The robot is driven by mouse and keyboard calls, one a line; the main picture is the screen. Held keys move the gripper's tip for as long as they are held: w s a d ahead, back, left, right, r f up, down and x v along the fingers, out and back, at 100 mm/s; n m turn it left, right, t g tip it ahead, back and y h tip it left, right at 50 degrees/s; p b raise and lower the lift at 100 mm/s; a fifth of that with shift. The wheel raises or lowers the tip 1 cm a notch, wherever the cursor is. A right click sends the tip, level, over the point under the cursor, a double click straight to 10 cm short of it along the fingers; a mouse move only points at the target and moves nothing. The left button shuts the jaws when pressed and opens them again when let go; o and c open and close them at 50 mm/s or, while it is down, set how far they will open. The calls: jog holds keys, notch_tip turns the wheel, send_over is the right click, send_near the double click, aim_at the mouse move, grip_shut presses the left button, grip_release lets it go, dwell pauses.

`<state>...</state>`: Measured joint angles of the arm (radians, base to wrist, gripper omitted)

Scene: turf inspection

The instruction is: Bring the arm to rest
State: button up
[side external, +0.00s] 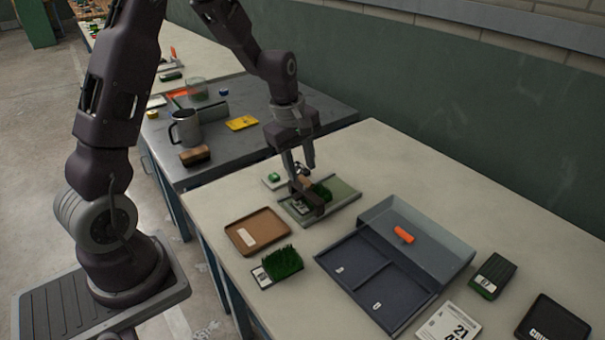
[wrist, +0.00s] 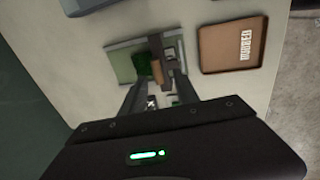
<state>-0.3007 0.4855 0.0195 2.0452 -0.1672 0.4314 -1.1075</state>
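My gripper (side external: 300,166) is low over a green tray (side external: 345,197) on the pale bench. Its two fingers are apart in the wrist view (wrist: 160,86). A dark green turf piece (side external: 321,192) and a small tan block (wrist: 156,70) lie at the tray, just past the fingertips. I see no clear contact between the fingers and either piece. The gripper partly hides the tray and these pieces in the side view.
A brown tray (side external: 243,236) and a turf sample (side external: 281,264) stand near the bench's left edge. A dark blue divided tray (side external: 345,283) with a clear bin (side external: 440,255) holding an orange piece (side external: 403,235) is to the right. A grey mug (side external: 186,128) stands on the dark table behind.

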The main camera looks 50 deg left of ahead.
jog(key=r, duration=0.3)
jog(key=shift+s+r, duration=0.35)
jog(key=shift+s, duration=0.05)
jog(key=s+d+r+m+t, duration=0.1)
jog(key=s+d+r+m, duration=0.55)
jog(key=r, duration=0.25)
jog(key=s+d+r+m+t, duration=0.1)
jog(key=s+d+r+m, duration=0.1)
jog(key=s+m, duration=0.3)
jog(key=s+d+r+m+t, duration=0.1)
jog(key=s+m, duration=0.5)
jog(key=s, duration=0.6)
jog(key=shift+s+d+r, duration=0.15)
jog(key=shift+d+r, duration=0.3)
jog(key=shift+d, duration=0.35)
jog(key=shift+m, duration=0.25)
